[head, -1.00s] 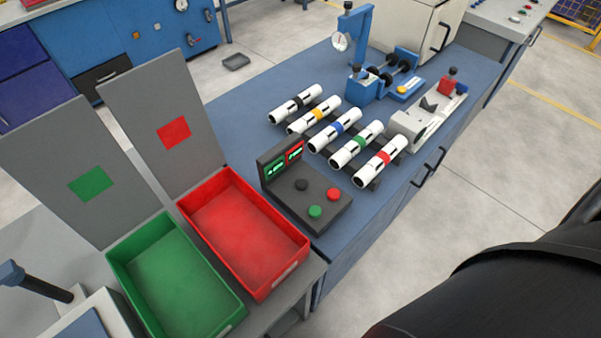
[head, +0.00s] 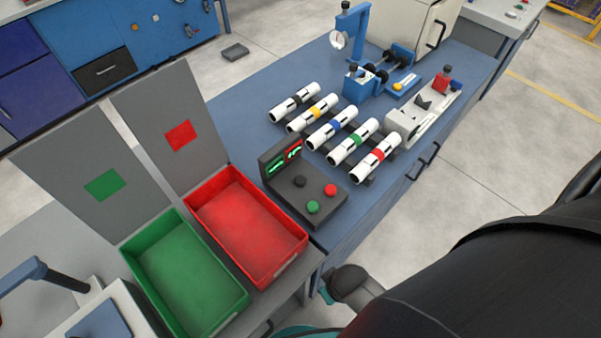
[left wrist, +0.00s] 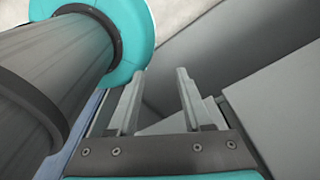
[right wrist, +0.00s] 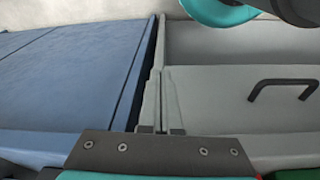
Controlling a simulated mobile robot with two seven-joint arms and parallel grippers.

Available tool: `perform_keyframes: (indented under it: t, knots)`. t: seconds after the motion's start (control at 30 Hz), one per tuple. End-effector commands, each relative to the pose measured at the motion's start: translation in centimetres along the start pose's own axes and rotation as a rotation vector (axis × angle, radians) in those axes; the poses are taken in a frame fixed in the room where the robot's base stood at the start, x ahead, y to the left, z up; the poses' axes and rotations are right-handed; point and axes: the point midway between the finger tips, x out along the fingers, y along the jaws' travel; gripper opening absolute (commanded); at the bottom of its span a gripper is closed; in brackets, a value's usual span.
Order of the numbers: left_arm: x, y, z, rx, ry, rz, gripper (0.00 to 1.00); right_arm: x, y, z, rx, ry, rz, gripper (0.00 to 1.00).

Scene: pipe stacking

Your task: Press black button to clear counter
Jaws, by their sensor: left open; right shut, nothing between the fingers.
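The black button (head: 299,181) sits on a dark control box (head: 320,211) at the near end of the blue bench. A red button (head: 330,190) and a green button (head: 313,207) are beside it. The box's upright panel holds two small lit displays (head: 275,166), one green-edged and one red-edged; their digits are too small to read. My left gripper (left wrist: 156,76) is open and empty in the left wrist view. My right gripper (right wrist: 156,95) is shut and empty in front of grey and blue cabinet faces. Neither gripper's fingertips show in the head view, and nothing touches the black button.
Several white pipes with coloured bands (head: 331,128) lie on a rack behind the box. A red bin (head: 306,241) and a green bin (head: 246,297) stand to the left. A blue gauge stand (head: 352,32) and a grey fixture (head: 408,122) are farther back. A drawer handle (right wrist: 283,84) protrudes.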

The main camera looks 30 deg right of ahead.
Motion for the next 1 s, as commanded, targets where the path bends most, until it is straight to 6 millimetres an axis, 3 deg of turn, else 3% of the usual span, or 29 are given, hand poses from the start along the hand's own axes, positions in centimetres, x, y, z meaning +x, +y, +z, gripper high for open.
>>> perform_keyframes:
  t: [0.03,0.2,0.53,0.63,0.73,1.0]
  knots:
    - [-0.8,0.0,-0.1,0.000,0.001,0.000,0.50,-2.2,0.1,-1.4,0.002,0.014,0.001,0.00]
    - [-2.0,-0.1,-0.2,0.000,0.001,-0.001,0.50,-7.6,0.3,-4.3,0.006,0.038,0.004,0.00]
    - [-3.8,-0.1,-0.4,0.000,0.000,-0.001,0.50,-15.8,0.8,-7.9,0.022,0.088,-0.002,0.00]
    - [-4.5,-0.1,-0.4,0.000,0.000,-0.001,0.50,-18.3,1.0,-9.8,0.039,0.132,-0.025,0.00]
    - [-5.0,-0.2,-0.4,0.001,0.000,-0.001,0.50,-19.2,1.2,-12.3,0.073,0.191,-0.075,0.00]
    - [-5.6,-0.2,-0.4,0.001,-0.002,-0.002,0.50,-18.7,3.3,-19.2,0.240,0.340,-0.221,0.00]
